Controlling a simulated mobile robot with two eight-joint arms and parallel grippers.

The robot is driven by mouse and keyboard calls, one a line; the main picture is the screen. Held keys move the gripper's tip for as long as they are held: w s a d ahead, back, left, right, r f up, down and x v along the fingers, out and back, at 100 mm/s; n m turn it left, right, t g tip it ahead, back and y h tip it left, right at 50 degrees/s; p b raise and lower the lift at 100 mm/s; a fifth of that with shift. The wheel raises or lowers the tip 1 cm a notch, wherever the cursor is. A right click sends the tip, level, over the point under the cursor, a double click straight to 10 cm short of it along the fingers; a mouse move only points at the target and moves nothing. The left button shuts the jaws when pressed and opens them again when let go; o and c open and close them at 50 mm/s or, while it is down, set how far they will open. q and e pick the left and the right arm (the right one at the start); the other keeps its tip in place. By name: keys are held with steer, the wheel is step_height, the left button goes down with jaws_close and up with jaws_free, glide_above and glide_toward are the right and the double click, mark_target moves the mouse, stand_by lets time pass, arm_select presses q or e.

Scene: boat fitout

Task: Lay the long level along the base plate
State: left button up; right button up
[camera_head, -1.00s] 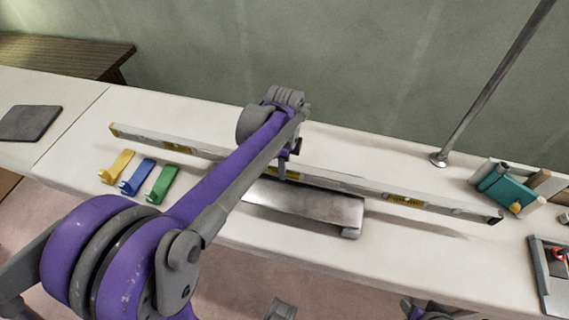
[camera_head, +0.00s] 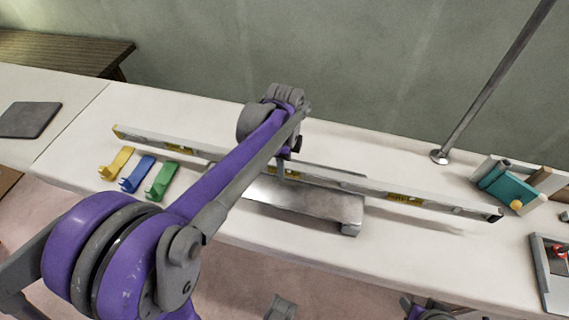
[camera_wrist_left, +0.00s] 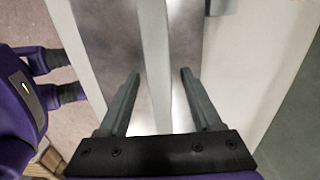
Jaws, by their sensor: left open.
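The long level (camera_head: 345,181) is a pale bar with yellow vials. It lies lengthwise over the metal base plate (camera_head: 320,208), both ends reaching past the plate, and a shadow shows below its right part. My left gripper (camera_head: 283,172) is over the middle of the level, its fingers largely hidden by the arm. In the left wrist view my fingers (camera_wrist_left: 160,75) are open, one on each side of the level (camera_wrist_left: 154,35), with the plate (camera_wrist_left: 186,45) below. I cannot tell whether the level touches the plate.
Yellow (camera_head: 117,163), blue (camera_head: 137,174) and green (camera_head: 162,181) brackets lie at the front left. A dark slab (camera_head: 29,120) lies at far left. A metal pole (camera_head: 490,85) stands behind the level. A teal item (camera_head: 507,187) and a tray (camera_head: 555,275) are at the right.

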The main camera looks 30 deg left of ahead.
arm_select(q)
step_height(320, 180, up, 11)
steer(key=p, duration=0.1)
steer(key=shift+f+p, duration=0.15)
steer(key=shift+p, duration=0.2)
steer(key=s+d+f+n+t+p, duration=0.1)
steer(key=s+d+n+t+p, duration=0.1)
steer(key=s+n, duration=0.5)
steer(key=s+d+n+t+p, duration=0.3)
steer(key=s+n+p, duration=0.3)
steer(key=s+n, duration=0.2)
steer(key=shift+s+d+f+p, duration=0.25)
steer(key=shift+d+f+p, duration=0.15)
steer(key=shift+d, duration=0.5)
